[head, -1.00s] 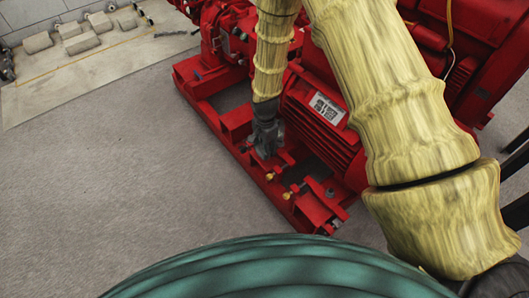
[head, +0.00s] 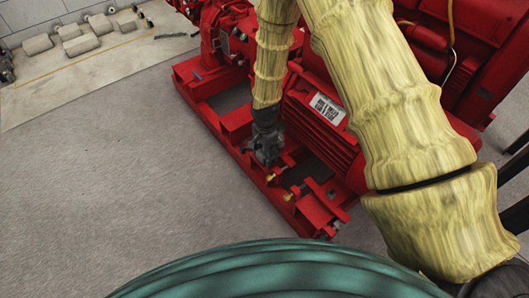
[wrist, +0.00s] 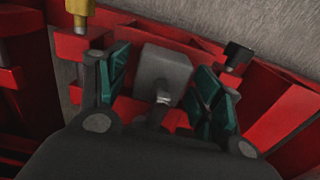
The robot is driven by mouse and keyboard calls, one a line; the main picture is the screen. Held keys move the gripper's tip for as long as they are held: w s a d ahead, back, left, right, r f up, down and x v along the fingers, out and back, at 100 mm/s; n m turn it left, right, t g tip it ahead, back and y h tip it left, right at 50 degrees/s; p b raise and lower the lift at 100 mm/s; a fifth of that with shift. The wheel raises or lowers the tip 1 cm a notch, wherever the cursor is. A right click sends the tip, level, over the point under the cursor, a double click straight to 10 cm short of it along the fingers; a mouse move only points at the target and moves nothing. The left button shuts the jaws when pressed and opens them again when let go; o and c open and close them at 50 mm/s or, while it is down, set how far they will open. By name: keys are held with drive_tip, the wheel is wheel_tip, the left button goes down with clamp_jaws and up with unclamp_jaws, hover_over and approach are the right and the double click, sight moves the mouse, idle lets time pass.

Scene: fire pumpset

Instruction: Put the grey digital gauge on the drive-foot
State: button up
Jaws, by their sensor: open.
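The grey digital gauge (wrist: 165,72) is a small box-shaped body on a short stem in the wrist view, among red metalwork. My gripper (wrist: 160,90) is open, with one teal-padded finger on each side of the gauge and visible gaps beside it. In the head view my gripper (head: 263,158) is low over the red base frame, in front of the motor. The gauge is hard to tell from the dark gripper there. What lies under the gauge is hidden, and I cannot tell which red part is the drive-foot.
The red base frame (head: 221,122) carries the finned red motor (head: 318,125). Brass fittings (head: 270,178) stand close to my gripper; one brass fitting (wrist: 80,12) and a black fitting (wrist: 237,55) flank it in the wrist view. Bare floor (head: 100,170) lies to the left.

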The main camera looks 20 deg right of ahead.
drive_tip(key=shift+r, duration=0.15)
wheel_tip(320, 180, up, 12)
drive_tip(key=p, duration=0.5)
idle(0.4)
